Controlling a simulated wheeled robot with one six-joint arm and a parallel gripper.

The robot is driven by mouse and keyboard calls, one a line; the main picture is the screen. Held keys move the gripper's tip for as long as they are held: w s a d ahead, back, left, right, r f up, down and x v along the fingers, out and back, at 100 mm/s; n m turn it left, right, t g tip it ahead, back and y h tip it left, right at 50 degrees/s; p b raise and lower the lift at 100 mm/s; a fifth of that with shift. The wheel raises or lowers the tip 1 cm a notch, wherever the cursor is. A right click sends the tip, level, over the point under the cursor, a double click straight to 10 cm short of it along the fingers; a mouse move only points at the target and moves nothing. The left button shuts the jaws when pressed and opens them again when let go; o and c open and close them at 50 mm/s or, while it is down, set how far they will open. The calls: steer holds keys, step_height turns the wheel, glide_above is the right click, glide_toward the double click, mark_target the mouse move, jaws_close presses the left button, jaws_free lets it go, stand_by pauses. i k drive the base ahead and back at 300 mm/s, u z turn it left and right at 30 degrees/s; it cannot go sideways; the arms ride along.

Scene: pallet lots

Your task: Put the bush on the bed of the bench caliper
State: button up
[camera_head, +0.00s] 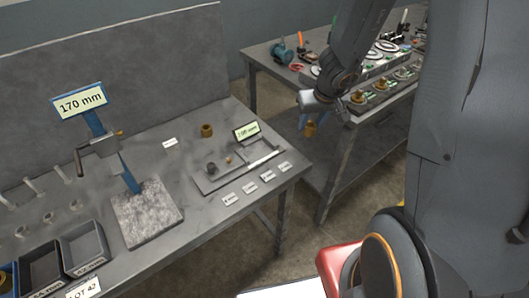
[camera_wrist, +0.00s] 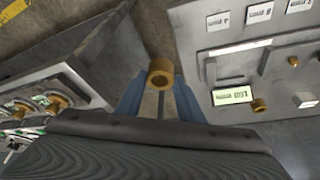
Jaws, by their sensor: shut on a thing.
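My gripper (camera_head: 307,124) hangs in the gap between the two benches. Its blue fingers are shut on a brass bush (camera_head: 310,130), which is held clear of both surfaces. In the wrist view the bush (camera_wrist: 161,72) sits between the fingertips (camera_wrist: 160,90), and its round open end shows. A low flat grey device with a small display, which looks like the bench caliper (camera_head: 212,183), lies on the left bench, left of my gripper. It carries a dark round part and a small brass knob. In the wrist view its display (camera_wrist: 232,96) is right of the fingers.
Another brass bush (camera_head: 207,130) stands on the bench behind the caliper. White labels (camera_head: 250,188) lie along its front edge. A gauge stand with a 170 mm display (camera_head: 80,102) and a stone plate (camera_head: 147,225) is at left. Bins stand front left. The right bench (camera_head: 272,58) holds several parts.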

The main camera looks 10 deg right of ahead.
mark_target(260, 149)
steer(key=z, duration=2.35)
steer(key=k, duration=2.1)
steer(key=u, duration=0.85)
steer(key=i, duration=1.05)
steer(key=u, duration=0.05)
